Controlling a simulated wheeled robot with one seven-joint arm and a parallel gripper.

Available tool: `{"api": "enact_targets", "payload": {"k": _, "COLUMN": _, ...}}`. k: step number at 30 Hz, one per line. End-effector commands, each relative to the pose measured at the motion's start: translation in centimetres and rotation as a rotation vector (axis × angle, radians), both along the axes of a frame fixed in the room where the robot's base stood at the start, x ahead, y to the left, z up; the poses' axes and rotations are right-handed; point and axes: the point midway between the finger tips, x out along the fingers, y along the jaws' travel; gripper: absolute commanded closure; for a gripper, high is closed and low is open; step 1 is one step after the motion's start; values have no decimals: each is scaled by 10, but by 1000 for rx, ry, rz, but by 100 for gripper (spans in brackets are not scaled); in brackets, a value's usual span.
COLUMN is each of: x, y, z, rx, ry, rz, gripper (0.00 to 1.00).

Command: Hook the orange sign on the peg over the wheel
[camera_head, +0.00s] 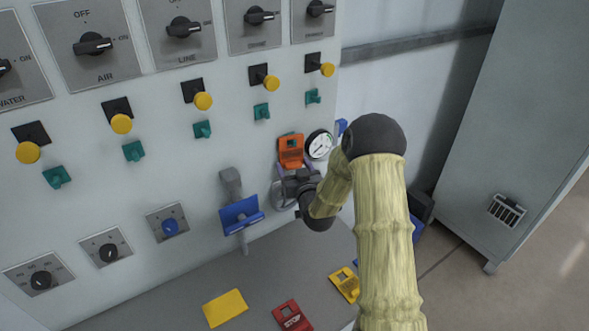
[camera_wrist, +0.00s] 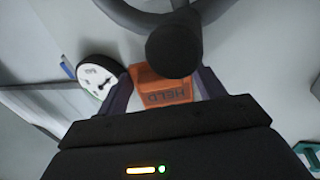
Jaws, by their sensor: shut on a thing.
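My gripper (camera_head: 294,168) is shut on the orange sign (camera_head: 290,150), holding it upright close to the panel, left of the round gauge (camera_head: 319,145). In the wrist view the sign (camera_wrist: 172,92) sits between the two dark fingers, its lettering upside down. The wheel (camera_head: 282,197) is on the panel just below, partly hidden by my gripper. In the wrist view the wheel's rim (camera_wrist: 135,15) shows at the top, and a black round knob covers part of the sign. The peg over the wheel cannot be made out, nor whether the sign touches it.
A blue sign (camera_head: 238,213) hangs at a grey lever left of the wheel. A yellow plate (camera_head: 225,307), a red sign (camera_head: 291,316) and a yellow sign (camera_head: 345,284) lie on the grey ledge. Teal pegs (camera_head: 202,130) stick out under yellow knobs. A grey cabinet (camera_head: 520,130) stands at right.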

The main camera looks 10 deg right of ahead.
Motion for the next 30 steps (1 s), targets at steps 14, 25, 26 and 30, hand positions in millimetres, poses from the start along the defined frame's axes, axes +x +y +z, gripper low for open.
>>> {"api": "enact_targets", "payload": {"k": 14, "x": 0, "y": 0, "z": 1, "rx": 0, "ry": -1, "rz": 0, "gripper": 18}}
{"api": "enact_targets", "payload": {"k": 25, "x": 0, "y": 0, "z": 0, "rx": 0, "ry": 0, "rz": 0, "gripper": 6}}
{"api": "enact_targets", "payload": {"k": 26, "x": -1, "y": 0, "z": 0, "rx": 0, "ry": 0, "rz": 0, "gripper": 6}}
{"api": "enact_targets", "payload": {"k": 30, "x": -5, "y": -1, "z": -1, "rx": 0, "ry": 0, "rz": 1, "gripper": 6}}
